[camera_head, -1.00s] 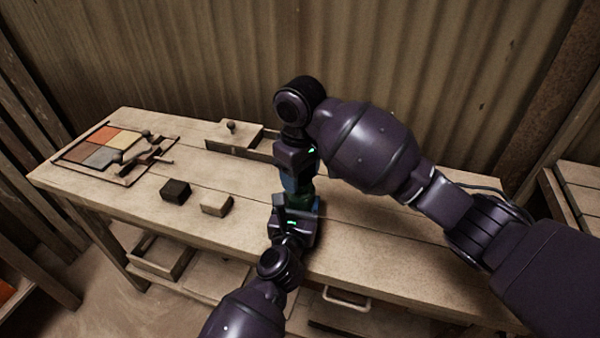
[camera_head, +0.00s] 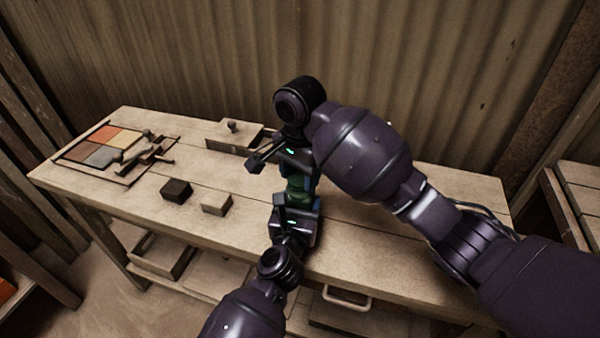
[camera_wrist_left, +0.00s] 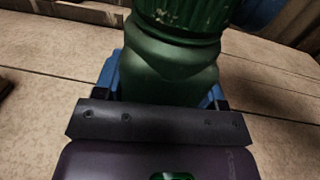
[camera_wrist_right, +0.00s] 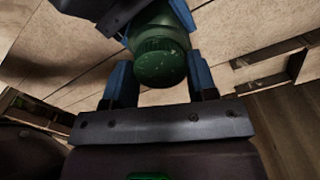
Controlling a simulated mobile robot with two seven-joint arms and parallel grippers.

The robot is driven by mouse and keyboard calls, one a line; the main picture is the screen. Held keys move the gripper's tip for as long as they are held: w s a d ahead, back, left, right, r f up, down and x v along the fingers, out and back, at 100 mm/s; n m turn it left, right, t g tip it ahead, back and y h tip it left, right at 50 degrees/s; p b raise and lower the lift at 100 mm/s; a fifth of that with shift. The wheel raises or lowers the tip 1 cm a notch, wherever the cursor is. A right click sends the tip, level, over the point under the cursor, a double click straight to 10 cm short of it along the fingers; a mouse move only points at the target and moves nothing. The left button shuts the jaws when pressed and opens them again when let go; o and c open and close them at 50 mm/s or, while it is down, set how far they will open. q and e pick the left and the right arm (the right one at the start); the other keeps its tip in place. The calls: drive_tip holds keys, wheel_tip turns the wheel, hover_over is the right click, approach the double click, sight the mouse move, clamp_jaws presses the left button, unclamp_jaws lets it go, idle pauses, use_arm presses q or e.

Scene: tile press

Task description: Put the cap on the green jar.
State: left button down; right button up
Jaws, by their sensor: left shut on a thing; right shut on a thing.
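The green jar (camera_head: 299,196) is upright above the bench, held by my left gripper (camera_head: 297,206). In the left wrist view its smooth shouldered body (camera_wrist_left: 172,68) sits between the blue fingers. The ribbed dark green cap (camera_wrist_left: 180,16) is at the jar's top, and no gap shows between them; whether it is threaded on cannot be told. In the right wrist view the cap (camera_wrist_right: 160,66) lies between the blue fingers of my right gripper (camera_head: 298,176), which is shut on it from above. The right hand hides the cap in the head view.
A dark block (camera_head: 176,191) and a pale block (camera_head: 216,203) lie on the bench left of my grippers. A tray with coloured tiles (camera_head: 95,148) and tools is at the far left. A wooden box with a knob (camera_head: 232,134) stands behind. The bench's right side is clear.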

drive_tip(key=m, duration=1.3)
drive_tip(key=shift+m, duration=0.3)
drive_tip(key=o, duration=0.9)
drive_tip(key=shift+r, duration=2.25)
drive_tip(key=shift+c, duration=0.4)
